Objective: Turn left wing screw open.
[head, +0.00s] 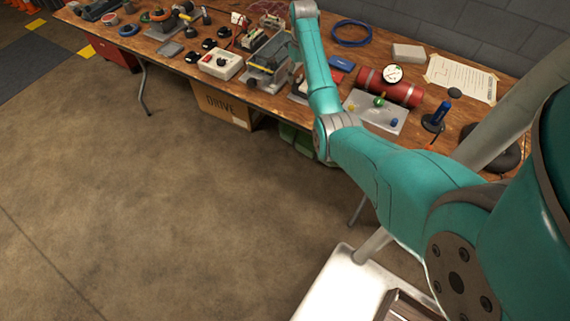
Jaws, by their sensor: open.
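I cannot make out the left wing screw in this view; it is too small or hidden. A grey boxy device (266,68) stands on the workbench (185,88), just left of my forearm. Its right side is partly covered by the arm, and I cannot tell whether it bears the wing screw. My teal arm reaches from the right across the bench, and its forearm rises to the top edge of the picture. My gripper is not to be made out; the forearm or the picture edge hides it.
A white box with a red button (220,64) stands left of the device. Right of the arm are a red cylinder with a gauge (390,86), a metal plate with knobs (376,112) and a blue-handled tool (436,117). A cardboard box (222,104) sits below. The floor in front is clear.

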